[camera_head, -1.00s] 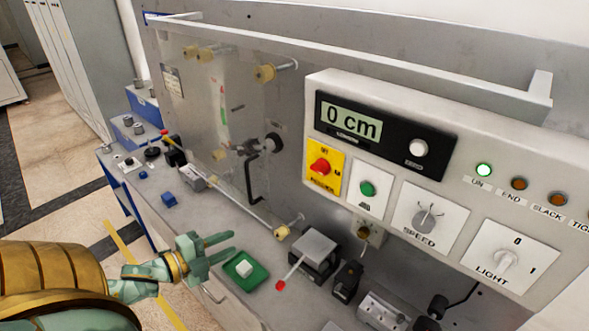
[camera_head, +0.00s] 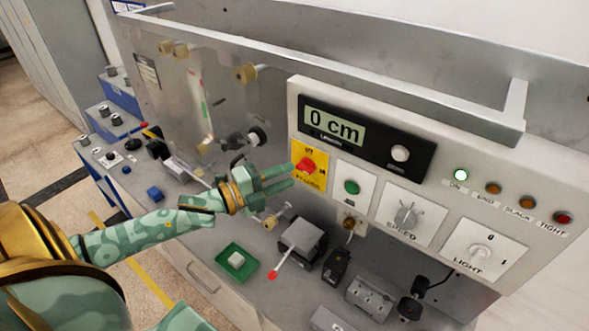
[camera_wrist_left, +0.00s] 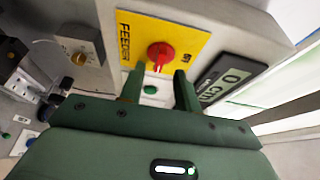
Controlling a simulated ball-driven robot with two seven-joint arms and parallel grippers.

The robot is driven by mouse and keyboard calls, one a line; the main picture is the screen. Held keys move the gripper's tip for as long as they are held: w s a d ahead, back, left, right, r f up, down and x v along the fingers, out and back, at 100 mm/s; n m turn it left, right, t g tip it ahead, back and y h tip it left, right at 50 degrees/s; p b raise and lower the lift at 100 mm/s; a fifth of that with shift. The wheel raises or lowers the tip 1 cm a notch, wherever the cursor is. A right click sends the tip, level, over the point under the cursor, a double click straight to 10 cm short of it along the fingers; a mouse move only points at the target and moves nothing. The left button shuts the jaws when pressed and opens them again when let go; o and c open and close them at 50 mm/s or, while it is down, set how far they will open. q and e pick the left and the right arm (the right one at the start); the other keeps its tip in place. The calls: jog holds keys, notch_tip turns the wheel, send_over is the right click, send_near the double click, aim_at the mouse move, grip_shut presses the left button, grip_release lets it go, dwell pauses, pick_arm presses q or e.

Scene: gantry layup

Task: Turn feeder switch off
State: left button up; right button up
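The feeder switch is a red rotary knob (camera_head: 305,167) on a yellow plate (camera_head: 318,181) at the left end of the control panel. In the left wrist view the red knob (camera_wrist_left: 160,53) sits on its yellow plate (camera_wrist_left: 190,38), which reads FEEDER. My left gripper (camera_head: 284,178) is just left of the yellow plate in the head view. In the wrist view its two fingers (camera_wrist_left: 158,88) are apart, pointing at the knob, with nothing between them. The knob lies beyond the fingertips, and contact cannot be made out. My right gripper is not in view.
A green button (camera_head: 351,187), speed knob (camera_head: 405,217) and light switch (camera_head: 481,252) share the panel (camera_head: 450,150). The display (camera_head: 334,125) reads 0 cm. A green tray (camera_head: 226,272) with a white block (camera_head: 236,259) and a red-tipped lever (camera_head: 273,275) lie below.

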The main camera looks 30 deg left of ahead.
aim_at(301, 171)
pick_arm(q)
jog(key=shift+x, duration=1.2)
jog(key=shift+w+d, duration=0.2)
jog(key=shift+w, duration=0.2)
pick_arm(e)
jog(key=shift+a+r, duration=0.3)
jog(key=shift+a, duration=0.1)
pick_arm(q)
grip_shut()
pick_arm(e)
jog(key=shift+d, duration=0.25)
